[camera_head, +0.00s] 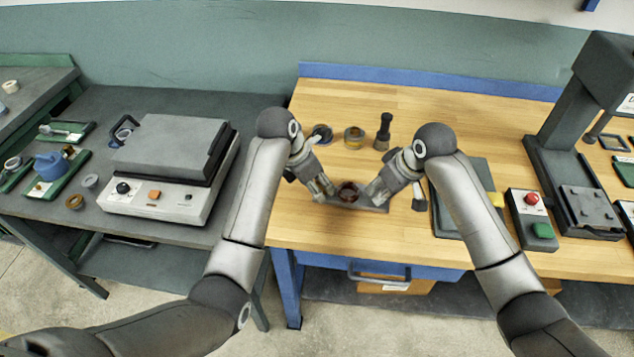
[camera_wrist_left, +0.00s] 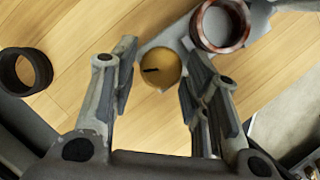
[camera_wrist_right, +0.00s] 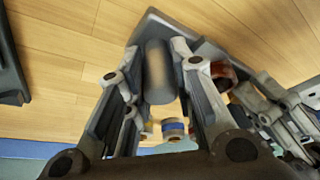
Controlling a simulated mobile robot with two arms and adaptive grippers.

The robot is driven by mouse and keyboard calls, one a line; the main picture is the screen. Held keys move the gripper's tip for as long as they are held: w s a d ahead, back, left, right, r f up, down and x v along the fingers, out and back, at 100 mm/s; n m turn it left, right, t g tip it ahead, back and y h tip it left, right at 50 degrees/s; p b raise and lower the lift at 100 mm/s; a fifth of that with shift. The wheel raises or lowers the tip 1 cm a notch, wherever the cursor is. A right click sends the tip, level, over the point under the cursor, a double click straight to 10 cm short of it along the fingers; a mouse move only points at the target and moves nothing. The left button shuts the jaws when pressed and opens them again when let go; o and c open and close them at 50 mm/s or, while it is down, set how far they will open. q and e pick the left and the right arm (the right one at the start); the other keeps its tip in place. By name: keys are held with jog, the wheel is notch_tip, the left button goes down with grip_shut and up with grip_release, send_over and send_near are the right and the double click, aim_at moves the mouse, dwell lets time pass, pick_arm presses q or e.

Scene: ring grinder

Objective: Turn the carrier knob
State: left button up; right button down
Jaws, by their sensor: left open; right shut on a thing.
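The carrier (camera_head: 372,208) is a flat grey plate lying near the front of the wooden bench, with a reddish-brown ring (camera_wrist_left: 222,26) on it. The carrier knob (camera_wrist_left: 160,69), a round brass disc with a black mark, sits at the plate's end in the left wrist view. My left gripper (camera_head: 327,190) is open, its fingers (camera_wrist_left: 162,63) on either side of the knob with visible gaps. My right gripper (camera_head: 374,194) is shut on the carrier's grey cylindrical grip (camera_wrist_right: 159,72) at the other end. The knob is hidden in the head view.
Behind the grippers stand a dark ring (camera_head: 322,133), a brass ring (camera_head: 354,137) and a black tool (camera_head: 383,131). A button box (camera_head: 532,218) and a press (camera_head: 575,140) stand at right. A boxy machine (camera_head: 168,165) is on the left table.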

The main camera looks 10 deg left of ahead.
pick_arm(q)
jog(key=c, duration=0.7)
jog(key=shift+w+m+g+h, duration=0.1)
jog(key=shift+m+g+h, duration=0.3)
jog(key=shift+m, duration=1.2)
jog(key=shift+c, duration=0.2)
jog(key=o, duration=0.7)
jog(key=shift+o, duration=0.2)
jog(key=shift+a, duration=0.1)
